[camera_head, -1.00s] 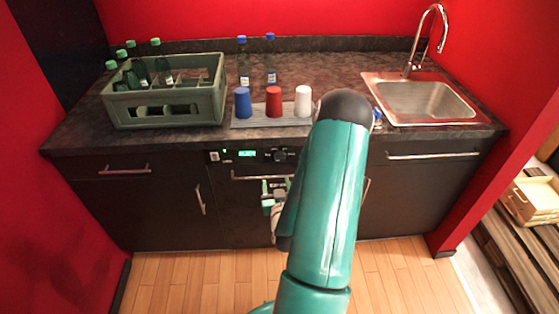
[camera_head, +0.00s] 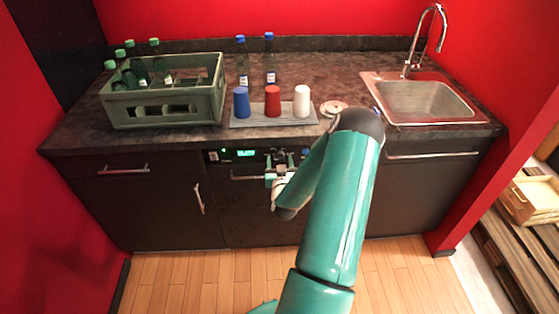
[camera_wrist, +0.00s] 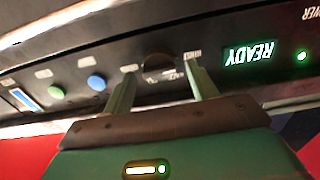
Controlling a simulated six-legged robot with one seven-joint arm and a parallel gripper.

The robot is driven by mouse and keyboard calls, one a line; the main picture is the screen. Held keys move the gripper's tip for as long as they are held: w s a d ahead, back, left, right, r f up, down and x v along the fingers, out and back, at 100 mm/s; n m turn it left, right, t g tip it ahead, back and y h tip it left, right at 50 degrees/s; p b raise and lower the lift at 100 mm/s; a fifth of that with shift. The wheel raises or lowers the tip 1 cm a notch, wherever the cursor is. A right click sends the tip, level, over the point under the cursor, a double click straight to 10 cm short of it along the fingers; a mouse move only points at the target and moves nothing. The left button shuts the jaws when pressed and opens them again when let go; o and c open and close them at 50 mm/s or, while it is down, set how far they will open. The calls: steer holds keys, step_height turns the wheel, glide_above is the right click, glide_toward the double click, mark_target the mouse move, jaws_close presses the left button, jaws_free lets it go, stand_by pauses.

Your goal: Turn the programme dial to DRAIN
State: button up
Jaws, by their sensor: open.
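The black programme dial (camera_wrist: 158,63) shows in the wrist view on the dark control panel, with small white labels around it that are hard to read. My gripper (camera_wrist: 161,68) is open, its two green fingers on either side of the dial. Whether the fingers touch it cannot be told. The dial's pointer cannot be made out. In the head view my gripper (camera_head: 279,154) is at the panel and hides the dial. The green display (camera_wrist: 249,54) reads READY, upside down in the wrist view, and it also shows in the head view (camera_head: 246,153).
A blue button (camera_wrist: 97,82) and a green button (camera_wrist: 56,92) sit on the panel beside the dial. A bar handle (camera_head: 245,177) lies below the panel. Blue, red and white cups stand on a grey mat (camera_head: 240,123) on the counter above. A bottle crate (camera_head: 165,118) stands left.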

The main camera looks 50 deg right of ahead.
steer(key=shift+w+d, duration=0.35)
steer(key=shift+d, duration=0.1)
steer(key=shift+c, duration=0.5)
steer(key=c, duration=0.9)
